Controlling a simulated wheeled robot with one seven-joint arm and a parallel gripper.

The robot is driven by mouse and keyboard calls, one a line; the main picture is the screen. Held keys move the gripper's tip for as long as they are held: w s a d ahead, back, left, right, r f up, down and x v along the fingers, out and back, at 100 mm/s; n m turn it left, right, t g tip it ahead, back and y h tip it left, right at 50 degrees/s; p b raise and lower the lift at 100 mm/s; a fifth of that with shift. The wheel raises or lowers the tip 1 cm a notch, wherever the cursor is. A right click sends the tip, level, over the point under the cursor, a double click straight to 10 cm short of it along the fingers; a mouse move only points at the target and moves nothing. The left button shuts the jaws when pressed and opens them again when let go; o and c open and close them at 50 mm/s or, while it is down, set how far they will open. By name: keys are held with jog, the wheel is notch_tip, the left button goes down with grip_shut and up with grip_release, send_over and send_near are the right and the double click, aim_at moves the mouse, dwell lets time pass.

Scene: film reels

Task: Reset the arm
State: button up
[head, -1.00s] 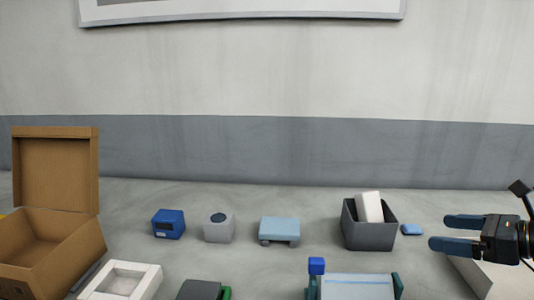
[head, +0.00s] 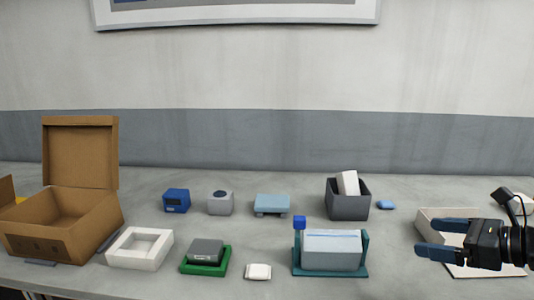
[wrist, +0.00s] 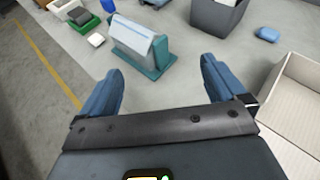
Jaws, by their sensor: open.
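My gripper (head: 428,239) is at the right of the head view, with its two blue fingers apart and nothing between them. It is above the right part of the table, in front of an open pale box (head: 432,219). In the wrist view my gripper (wrist: 160,85) also shows open and empty, with bare floor-grey surface between the fingers. A teal stand with a pale block (head: 332,249) is to the left of my gripper, apart from it; it also shows in the wrist view (wrist: 136,42).
An open cardboard box (head: 45,243) stands at the left, beside a white square frame (head: 118,258). A green tray with a grey block (head: 206,250) and a small white piece (head: 258,272) are in front. A dark bin (head: 347,207) holds a white block. Small blue and grey devices line the back.

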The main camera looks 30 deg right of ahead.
jog(key=a+f+n, duration=0.1)
jog(key=a+f, duration=0.2)
jog(key=w+a+f+n+h, duration=0.1)
jog(key=a+f, duration=0.2)
jog(key=w+a+f+n, duration=0.1)
jog(key=a+f, duration=0.2)
jog(key=shift+f+n+g+h, duration=0.1)
jog(key=shift+n+g+h, duration=0.2)
jog(key=shift+n+g, duration=0.1)
jog(key=s+a+f+n+h, duration=0.1)
jog(key=s+a+f+n, duration=0.2)
jog(key=s+a+n, duration=0.45)
jog(key=s+a+f+n+h, duration=0.25)
jog(key=s+a+n, duration=0.25)
jog(key=a+n, duration=0.45)
jog(key=s+a+r+n+t+y, duration=0.2)
jog(key=s+a+r+n, duration=0.5)
jog(key=n, duration=0.6)
jog(key=shift+s+r+y, duration=0.75)
jog(key=shift+s, duration=0.55)
jog(key=shift+c, duration=0.3)
